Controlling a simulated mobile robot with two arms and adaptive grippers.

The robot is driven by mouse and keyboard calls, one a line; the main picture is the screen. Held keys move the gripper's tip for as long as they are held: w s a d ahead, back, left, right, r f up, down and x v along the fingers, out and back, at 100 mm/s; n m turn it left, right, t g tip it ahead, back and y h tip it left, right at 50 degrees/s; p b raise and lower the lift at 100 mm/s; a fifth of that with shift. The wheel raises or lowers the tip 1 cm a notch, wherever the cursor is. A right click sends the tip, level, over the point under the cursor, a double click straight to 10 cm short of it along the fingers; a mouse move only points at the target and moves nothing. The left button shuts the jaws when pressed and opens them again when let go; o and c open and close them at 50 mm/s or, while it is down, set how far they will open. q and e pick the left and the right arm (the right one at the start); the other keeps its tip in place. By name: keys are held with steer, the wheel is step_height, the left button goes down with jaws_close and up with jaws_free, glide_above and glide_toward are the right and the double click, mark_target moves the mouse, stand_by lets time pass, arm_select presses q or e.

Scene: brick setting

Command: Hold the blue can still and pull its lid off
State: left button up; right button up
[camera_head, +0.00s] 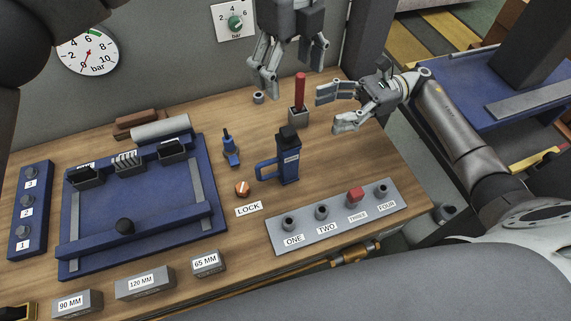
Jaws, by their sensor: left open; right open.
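The blue can (289,170) stands upright on the wooden bench, with a loop handle on its left side and a small label. Its black lid (288,137) sits on top. My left gripper (293,76) is open, pointing down above and behind the can, near the wall and apart from it. My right gripper (327,112) is open, with its fingers pointing left. It is up and to the right of the can in the picture and shows nothing between its fingers.
A red rod (300,88) stands in a grey block (298,117) close to both grippers. A small blue item (230,149) and an orange knob (242,188) lie left of the can. A grey numbered strip (337,218) lies in front; a blue fixture (140,248) is left.

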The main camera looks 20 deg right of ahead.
arm_select(q)
steer(key=b, duration=0.8)
glide_above(288, 130)
step_height(288, 130, down, 10)
steer(key=shift+r, duration=0.15)
arm_select(e)
glide_toward(286, 148)
step_height(286, 148, down, 2)
steer(key=w+d, duration=0.2)
arm_select(q)
steer(key=shift+f+b, duration=0.4)
steer(key=shift+f, duration=0.15)
arm_select(e)
steer(key=f, duration=0.1)
steer(key=a, duration=1.1)
steer(key=shift+s+a+f, duration=0.15)
steer(key=shift+s+f, duration=0.05)
steer(key=shift+s, duration=0.05)
